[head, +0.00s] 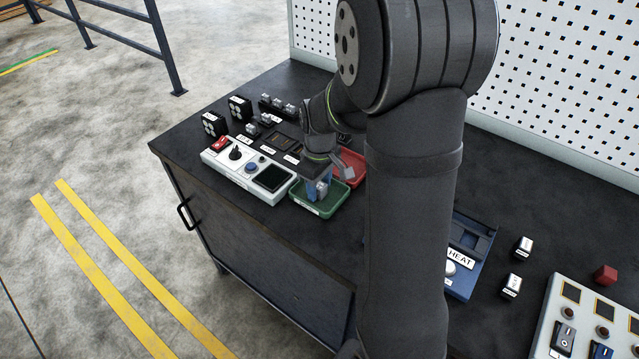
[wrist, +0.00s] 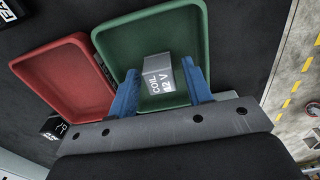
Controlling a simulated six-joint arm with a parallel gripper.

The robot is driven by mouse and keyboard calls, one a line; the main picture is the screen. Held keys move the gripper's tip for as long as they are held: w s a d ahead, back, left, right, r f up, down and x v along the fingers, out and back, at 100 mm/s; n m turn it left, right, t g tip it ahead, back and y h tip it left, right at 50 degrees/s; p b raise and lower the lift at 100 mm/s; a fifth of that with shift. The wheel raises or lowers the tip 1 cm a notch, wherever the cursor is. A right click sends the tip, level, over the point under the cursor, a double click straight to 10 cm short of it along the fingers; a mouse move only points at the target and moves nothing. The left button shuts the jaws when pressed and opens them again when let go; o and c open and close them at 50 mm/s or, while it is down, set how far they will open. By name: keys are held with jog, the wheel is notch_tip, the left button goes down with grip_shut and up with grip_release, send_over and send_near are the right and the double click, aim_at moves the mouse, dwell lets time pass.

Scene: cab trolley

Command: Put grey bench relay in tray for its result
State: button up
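The grey bench relay (wrist: 158,75), with a label reading COIL and what looks like 12 V, is in the green tray (wrist: 124,38). In the head view the relay (head: 322,188) shows low over the green tray (head: 327,209), partly covered by my gripper. My gripper (wrist: 160,72) has its two blue fingers reaching into the tray, one on each side of the relay. Green shows between the fingers and the relay, so the gripper looks open around it. Whether the relay's underside rests fully on the tray floor is hidden.
A red tray (wrist: 66,77) stands beside the green one. A white test panel (head: 248,172) with a dark screen lies left of the trays. Black holders and small relays are behind it. A blue HEAT unit (head: 468,250) and loose pieces lie to the right, past my arm.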

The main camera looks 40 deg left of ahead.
aim_at(319, 185)
notch_tip(319, 185, up, 12)
jog(key=shift+r, duration=0.2)
dwell(0.5)
jog(key=shift+f, duration=0.1)
notch_tip(319, 185, down, 12)
jog(key=shift+r, duration=2.05)
